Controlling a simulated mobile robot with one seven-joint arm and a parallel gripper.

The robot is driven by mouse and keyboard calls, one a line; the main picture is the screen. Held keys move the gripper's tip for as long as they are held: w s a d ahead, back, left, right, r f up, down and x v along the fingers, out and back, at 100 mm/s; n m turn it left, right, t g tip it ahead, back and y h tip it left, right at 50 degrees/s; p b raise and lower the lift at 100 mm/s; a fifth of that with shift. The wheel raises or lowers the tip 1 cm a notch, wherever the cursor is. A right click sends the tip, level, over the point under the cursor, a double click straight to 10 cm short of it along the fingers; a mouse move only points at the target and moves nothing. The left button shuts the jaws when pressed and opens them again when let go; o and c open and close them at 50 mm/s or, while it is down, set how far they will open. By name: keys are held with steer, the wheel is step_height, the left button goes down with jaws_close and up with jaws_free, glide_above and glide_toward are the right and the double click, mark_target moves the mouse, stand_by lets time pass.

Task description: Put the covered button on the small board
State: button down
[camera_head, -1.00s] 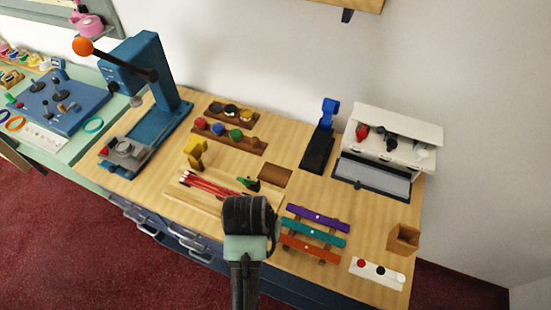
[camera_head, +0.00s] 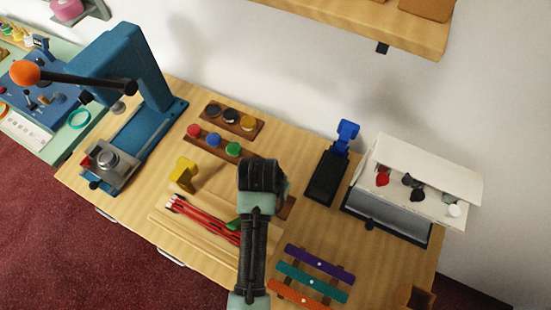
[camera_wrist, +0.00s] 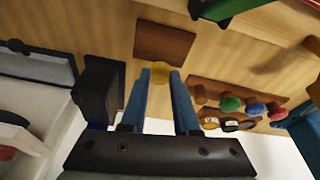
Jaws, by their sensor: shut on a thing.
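The covered button (camera_wrist: 160,71) is a small mustard-yellow piece between my fingertips in the wrist view. My gripper (camera_wrist: 160,76) is shut on it with two blue fingers. The small board (camera_wrist: 165,41) is a flat brown rectangle on the wooden counter, just beyond the fingertips in the wrist view. The button overlaps its near edge in the picture; I cannot tell whether they touch. In the head view my arm hides the fingers and the button, and only the right edge of the small board (camera_head: 289,207) shows.
A black stand with a blue top (camera_head: 328,170) is beside the small board. Racks of coloured buttons (camera_head: 214,143) stand behind, with a yellow block (camera_head: 184,173) and red pencils (camera_head: 205,220) left. A blue press (camera_head: 130,90) and a white cabinet (camera_head: 415,185) flank the area.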

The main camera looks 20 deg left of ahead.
step_height(320, 180, down, 6)
steer(key=shift+r, duration=0.1)
stand_by(0.4)
steer(key=c, duration=0.6)
jaws_free()
steer(key=shift+c, duration=0.2)
steer(key=v, duration=1.2)
